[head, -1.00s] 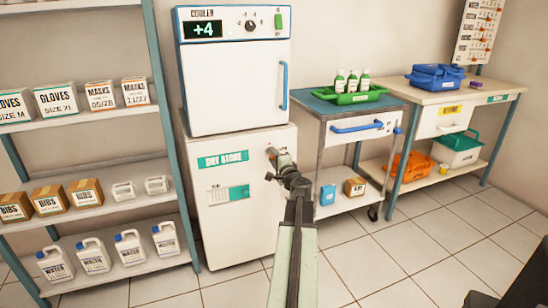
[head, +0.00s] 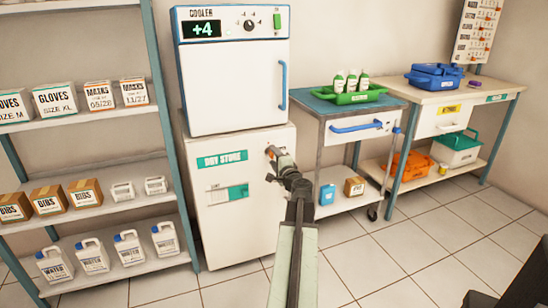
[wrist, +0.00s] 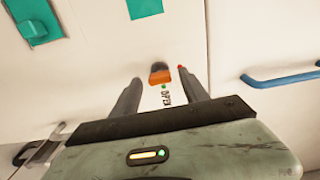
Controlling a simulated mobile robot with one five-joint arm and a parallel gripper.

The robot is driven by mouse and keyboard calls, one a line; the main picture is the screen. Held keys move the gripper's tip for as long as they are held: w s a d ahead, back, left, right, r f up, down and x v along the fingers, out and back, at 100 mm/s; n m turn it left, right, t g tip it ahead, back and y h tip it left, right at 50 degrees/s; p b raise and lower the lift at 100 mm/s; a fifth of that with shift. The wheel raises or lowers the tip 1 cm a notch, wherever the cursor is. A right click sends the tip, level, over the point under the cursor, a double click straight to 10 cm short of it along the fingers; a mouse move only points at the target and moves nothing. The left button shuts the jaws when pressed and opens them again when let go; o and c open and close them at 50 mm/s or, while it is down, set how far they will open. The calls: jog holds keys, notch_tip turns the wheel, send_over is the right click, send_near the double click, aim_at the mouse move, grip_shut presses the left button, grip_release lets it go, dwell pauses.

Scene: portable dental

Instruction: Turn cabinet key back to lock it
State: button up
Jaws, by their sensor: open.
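The white cabinet marked DRY STORE (head: 245,225) stands under the cooler with its door flush. Its orange key (wrist: 160,77) sits on the door face, dark at its far end, and shows in the wrist view between my fingers. A green dot and the word OPEN are printed just below the key, and a red dot is by the right fingertip. My gripper (wrist: 157,80) is open, one finger on each side of the key, with gaps visible. In the head view my gripper (head: 277,158) is at the door's upper right and largely hides the key.
The cooler (head: 233,85) sits on top of the cabinet. A shelf rack (head: 165,130) stands close on the left. A trolley (head: 335,140) with a blue handle stands close on the right.

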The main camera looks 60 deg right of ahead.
jog(key=v, duration=0.7)
